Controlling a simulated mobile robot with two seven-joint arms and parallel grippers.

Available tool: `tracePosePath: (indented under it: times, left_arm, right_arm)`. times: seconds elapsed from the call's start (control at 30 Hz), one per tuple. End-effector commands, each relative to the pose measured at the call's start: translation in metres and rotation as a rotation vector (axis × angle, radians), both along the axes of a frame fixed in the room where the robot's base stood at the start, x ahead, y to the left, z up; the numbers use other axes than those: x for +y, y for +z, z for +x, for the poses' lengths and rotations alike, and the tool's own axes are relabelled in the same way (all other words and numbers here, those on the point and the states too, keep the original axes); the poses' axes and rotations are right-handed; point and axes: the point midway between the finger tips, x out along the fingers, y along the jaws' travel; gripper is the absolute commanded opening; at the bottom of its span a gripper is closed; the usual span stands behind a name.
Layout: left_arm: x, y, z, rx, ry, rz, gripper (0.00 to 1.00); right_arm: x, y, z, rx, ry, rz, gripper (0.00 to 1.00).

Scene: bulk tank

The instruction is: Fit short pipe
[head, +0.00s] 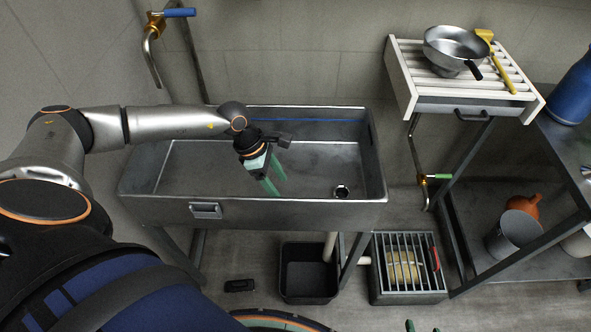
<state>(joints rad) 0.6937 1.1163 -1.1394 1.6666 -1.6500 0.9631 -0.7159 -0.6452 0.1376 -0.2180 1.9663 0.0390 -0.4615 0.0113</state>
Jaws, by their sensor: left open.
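A pale pipe (331,248) shows under the tank's front edge, above the right side of a black bin (307,284); its upper end is hidden. A second pale pipe piece (364,261) lies at the left side of the grated box (408,295). I cannot tell which is the short pipe. The metal tank (160,208) has a round drain hole (341,192) in its floor. My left gripper (271,186) is open and empty over the tank, left of the drain hole. Two green tips, apparently my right gripper (423,327), barely show at the bottom edge.
A blue-handled tap (177,12) is at upper left and a green-handled one (438,177) right of the tank. A white slatted rack (403,86) holds a pan (455,45) and a yellow-handled tool. A metal shelf (512,268) stands right. A dark flat object (239,286) lies on the floor.

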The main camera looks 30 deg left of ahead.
Motion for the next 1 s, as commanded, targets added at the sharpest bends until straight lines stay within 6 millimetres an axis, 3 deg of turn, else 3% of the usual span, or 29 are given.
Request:
tracePosePath:
  times: [0.1, 0.37, 0.63, 0.97, 1.0]
  left_arm:
    - [-0.009, -0.021, 0.002, 0.001, -0.001, -0.002, 0.71]
    - [-0.017, -0.041, 0.005, 0.001, 0.000, 0.000, 0.71]
    - [-0.031, -0.078, 0.008, 0.002, 0.000, -0.002, 0.71]
    - [-0.034, -0.085, 0.009, 0.000, 0.000, 0.000, 0.71]
    - [-0.034, -0.085, 0.009, 0.000, 0.000, 0.000, 0.68]
  right_arm:
    - [0.001, -0.002, -0.001, 0.004, 0.002, 0.000, 0.63]
    - [0.002, -0.005, -0.004, 0.013, 0.004, 0.001, 0.63]
    - [0.003, -0.008, -0.005, 0.016, 0.006, 0.002, 0.63]
    - [0.004, -0.009, -0.006, 0.021, 0.008, 0.003, 0.63]
    - [0.004, -0.009, -0.006, 0.021, 0.009, 0.003, 0.63]
